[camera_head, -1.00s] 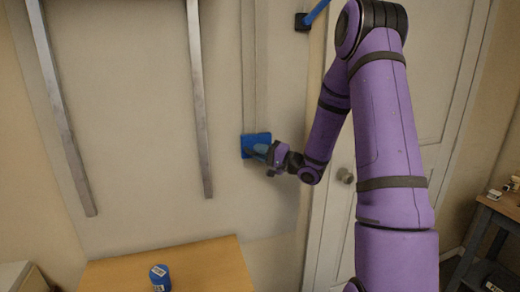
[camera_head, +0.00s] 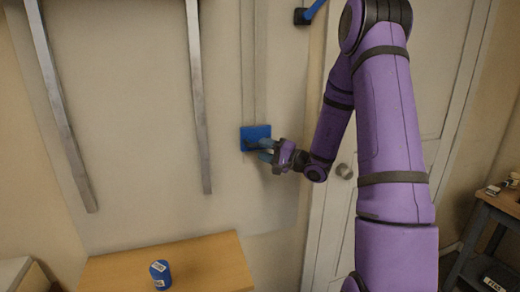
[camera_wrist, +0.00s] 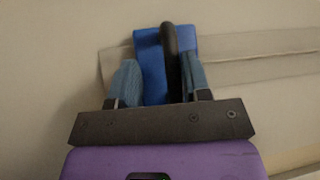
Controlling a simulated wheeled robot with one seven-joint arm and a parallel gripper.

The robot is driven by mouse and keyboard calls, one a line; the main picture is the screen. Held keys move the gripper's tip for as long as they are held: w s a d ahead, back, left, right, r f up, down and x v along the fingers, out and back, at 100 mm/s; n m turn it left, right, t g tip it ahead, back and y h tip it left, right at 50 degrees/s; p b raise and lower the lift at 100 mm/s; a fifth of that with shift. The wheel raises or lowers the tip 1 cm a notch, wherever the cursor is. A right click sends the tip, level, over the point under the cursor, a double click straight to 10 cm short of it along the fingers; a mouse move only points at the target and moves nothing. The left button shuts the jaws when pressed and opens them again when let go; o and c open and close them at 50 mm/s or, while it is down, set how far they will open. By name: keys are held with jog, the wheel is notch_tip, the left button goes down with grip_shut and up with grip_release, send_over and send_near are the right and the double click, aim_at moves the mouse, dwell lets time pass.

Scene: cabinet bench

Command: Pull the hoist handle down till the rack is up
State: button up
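The hoist handle is a dark curved bar (camera_wrist: 171,48) on a blue plate (camera_head: 255,133), low on a vertical track on the wall. My gripper (camera_head: 268,150) is at the handle, coming from the right. In the wrist view its two blue-grey fingers (camera_wrist: 160,80) stand apart, with the bar between them and nearer the right finger. A gap shows on the left, so the fingers are not clamped on the bar. The rack itself cannot be made out; two metal rails (camera_head: 198,110) run up the wall and out of the picture.
A wooden table (camera_head: 205,262) with a blue can (camera_head: 160,274) stands below the rails. A door with a round knob (camera_head: 344,171) is behind my arm. A dark bench (camera_head: 490,215) stands at the right. A blue bar on a black mount (camera_head: 302,16) is at the top.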

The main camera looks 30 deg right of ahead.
jog(key=v, duration=0.8)
jog(key=shift+s, duration=0.35)
jog(key=shift+d, duration=0.1)
